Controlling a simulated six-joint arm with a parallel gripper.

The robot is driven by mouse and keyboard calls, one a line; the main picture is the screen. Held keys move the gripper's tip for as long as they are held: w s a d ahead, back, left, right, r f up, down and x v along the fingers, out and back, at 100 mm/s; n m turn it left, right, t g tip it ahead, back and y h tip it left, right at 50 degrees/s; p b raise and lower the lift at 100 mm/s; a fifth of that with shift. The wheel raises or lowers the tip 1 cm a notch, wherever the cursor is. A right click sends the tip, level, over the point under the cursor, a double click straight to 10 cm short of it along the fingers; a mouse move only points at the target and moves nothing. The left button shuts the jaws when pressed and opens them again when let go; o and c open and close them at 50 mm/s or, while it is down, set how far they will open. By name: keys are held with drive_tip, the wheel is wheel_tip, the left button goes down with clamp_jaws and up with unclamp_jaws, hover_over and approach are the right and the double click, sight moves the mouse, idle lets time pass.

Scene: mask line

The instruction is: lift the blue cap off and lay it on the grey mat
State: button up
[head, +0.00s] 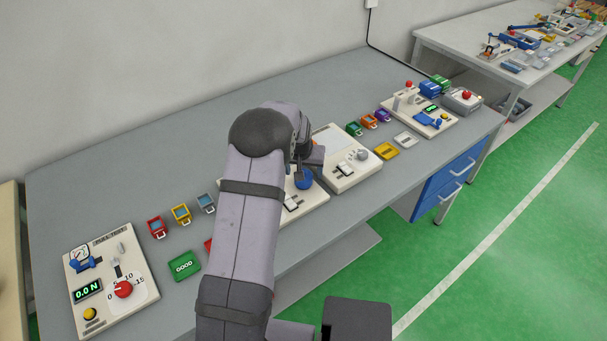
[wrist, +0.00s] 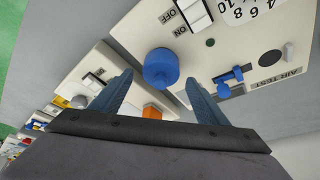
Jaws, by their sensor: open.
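A round blue cap (wrist: 161,68) stands on a cream panel with an ON/OFF switch in the wrist view. A blue round piece, seemingly the same cap, shows just right of my arm in the head view (head: 304,180). My gripper (wrist: 159,79) is open, with its two blue-grey fingers apart and the cap between and beyond their tips in the picture. I cannot tell how far the tips are from the cap. A small pale grey flat piece (head: 404,139) on the bench may be the grey mat; I cannot tell for sure.
A cream panel (head: 345,163) stands right of the cap. Coloured bins and a yellow tray (head: 386,151) lie farther right. A force-test panel (head: 108,280) and a green OOOO block (head: 184,266) are at left. The back of the bench (head: 130,160) is clear.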

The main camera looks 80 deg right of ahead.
drive_tip(key=shift+d+f, duration=0.15)
drive_tip(key=shift+f, duration=0.25)
drive_tip(key=shift+c, duration=0.6)
drive_tip(key=c, duration=1)
drive_tip(key=shift+r, duration=0.15)
wheel_tip(320, 180, up, 10)
drive_tip(key=b, duration=0.3)
drive_tip(key=shift+w+d, duration=0.3)
drive_tip(key=shift+d, duration=0.15)
drive_tip(key=shift+w+d+f, duration=0.2)
drive_tip(key=shift+w+d, duration=1.1)
drive_tip(key=shift+w, duration=0.1)
drive_tip(key=shift+w+d+f, duration=0.2)
drive_tip(key=shift+w+d, duration=1.15)
drive_tip(key=shift+w+d+f, duration=0.2)
drive_tip(key=shift+w+d, duration=1.1)
drive_tip(key=shift+w, duration=0.1)
